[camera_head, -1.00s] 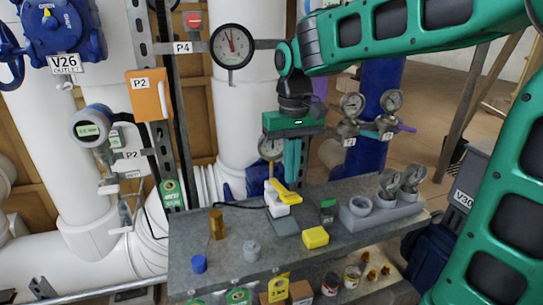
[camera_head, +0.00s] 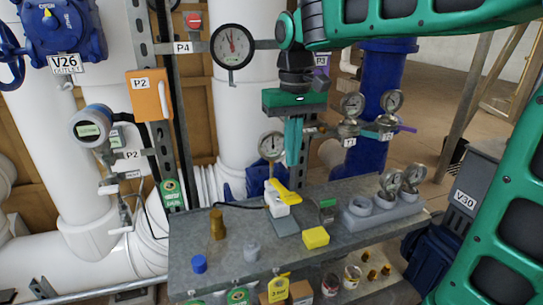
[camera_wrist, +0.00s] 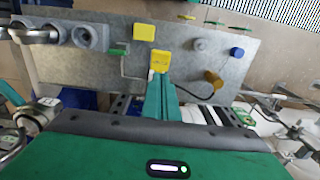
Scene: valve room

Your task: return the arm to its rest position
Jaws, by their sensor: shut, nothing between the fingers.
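My gripper (camera_head: 293,160) hangs pointing down above the back of the grey bench, with its teal fingers closed together and nothing between them. In the wrist view the shut fingers (camera_wrist: 162,98) point toward the bench, over the area of the yellow-handled valve. My green arm (camera_head: 420,20) reaches across the top of the head view and down its right side. The yellow-handled valve (camera_head: 284,192) on a white body stands below the fingertips in the head view, and I see a gap between them.
The bench (camera_head: 190,235) carries a yellow block (camera_head: 315,237), a blue cap (camera_head: 199,263), a brass cylinder (camera_head: 217,223) and a grey gauge holder (camera_head: 380,213). Gauges on pipes (camera_head: 352,104) stand right of the gripper. A round gauge (camera_head: 232,46) is to its upper left.

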